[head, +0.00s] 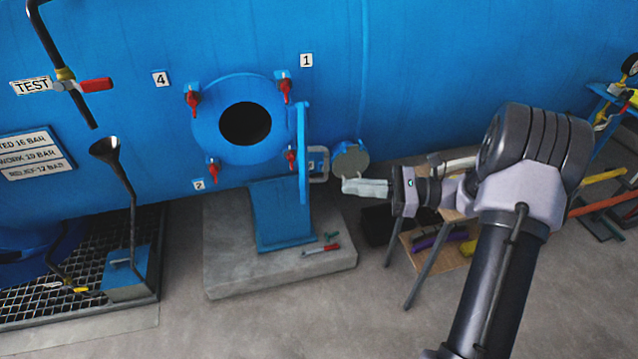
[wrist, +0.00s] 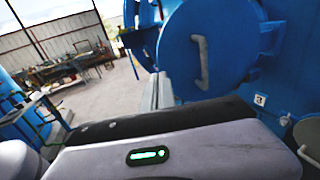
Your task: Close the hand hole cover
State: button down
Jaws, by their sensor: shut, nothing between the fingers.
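The hand hole (head: 245,122) is a dark round opening in a blue flange on the big blue vessel. Its blue cover (head: 303,150) stands swung open, seen nearly edge-on at the right of the flange. In the wrist view the cover (wrist: 222,75) shows as a blue disc with a grey bar handle (wrist: 201,62) on its face. My gripper (head: 346,186) is shut and empty, pointing left, to the right of the cover's lower part and apart from it in the head view. Its fingers (wrist: 158,88) also show left of the cover in the wrist view.
Red-handled clamps (head: 285,88) sit around the flange, beside number labels. A grey round disc (head: 350,160) is behind my gripper. A concrete block (head: 225,270) below carries a blue support (head: 280,215) and small tools (head: 321,249). A low bench (head: 440,250) stands below my wrist.

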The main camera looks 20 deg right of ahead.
aim_at(306, 183)
jog(key=b+x, duration=0.2)
jog(key=x, duration=0.5)
jog(key=shift+w+a, duration=0.25)
jog(key=shift+a, duration=0.05)
jog(key=shift+a, duration=0.1)
